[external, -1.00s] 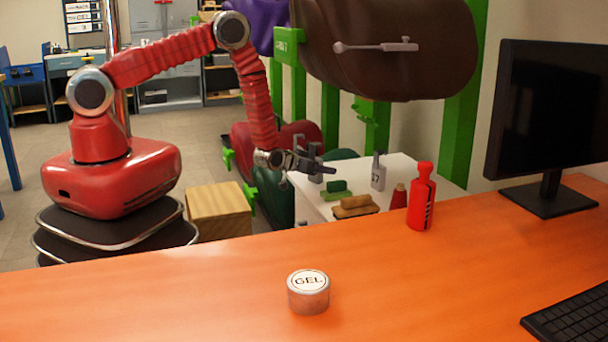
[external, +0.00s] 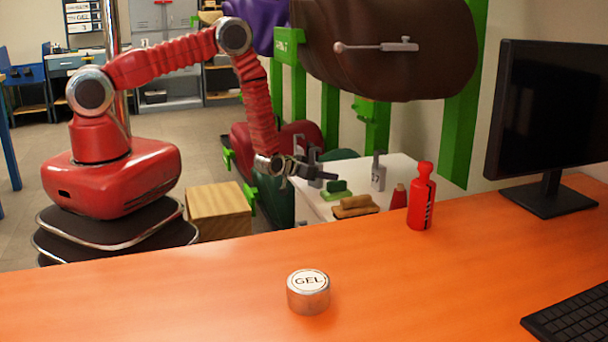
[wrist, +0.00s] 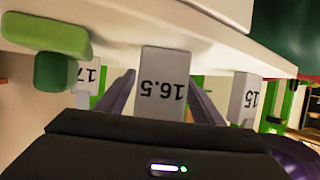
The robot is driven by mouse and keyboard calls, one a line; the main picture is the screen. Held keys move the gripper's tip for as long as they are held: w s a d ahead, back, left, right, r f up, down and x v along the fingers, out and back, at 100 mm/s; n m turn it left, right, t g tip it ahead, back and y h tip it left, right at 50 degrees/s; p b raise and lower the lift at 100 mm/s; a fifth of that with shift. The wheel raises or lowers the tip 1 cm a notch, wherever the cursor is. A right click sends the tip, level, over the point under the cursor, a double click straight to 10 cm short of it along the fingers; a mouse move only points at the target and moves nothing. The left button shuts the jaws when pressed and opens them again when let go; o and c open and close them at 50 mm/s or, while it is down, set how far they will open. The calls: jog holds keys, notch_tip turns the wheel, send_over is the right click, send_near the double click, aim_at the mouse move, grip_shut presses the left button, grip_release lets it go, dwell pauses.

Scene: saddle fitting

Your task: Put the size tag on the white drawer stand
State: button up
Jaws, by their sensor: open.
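The white drawer stand (external: 315,207) is beyond the orange desk, and its pale top fills the upper part of the wrist view (wrist: 130,36). In the wrist view, which looks upside down, a grey size tag marked 16.5 (wrist: 162,85) is between my gripper's two fingers. Tags marked 17 (wrist: 89,77) and 15 (wrist: 245,98) are to either side. The 17 tag also stands on the stand in the external view (external: 378,174). My gripper (external: 328,176) is open over the stand's left side. I cannot tell whether the fingers touch the 16.5 tag.
A green brush (external: 336,189), a brown brush (external: 355,206) and a dark red item (external: 399,197) are on the stand. A red bottle (external: 421,196) and GEL tin (external: 308,292) are on the desk. A brown saddle (external: 385,50) hangs above; green posts stand behind.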

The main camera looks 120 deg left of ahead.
jog(key=shift+r, duration=0.15)
jog(key=v, duration=1.2)
dwell(0.8)
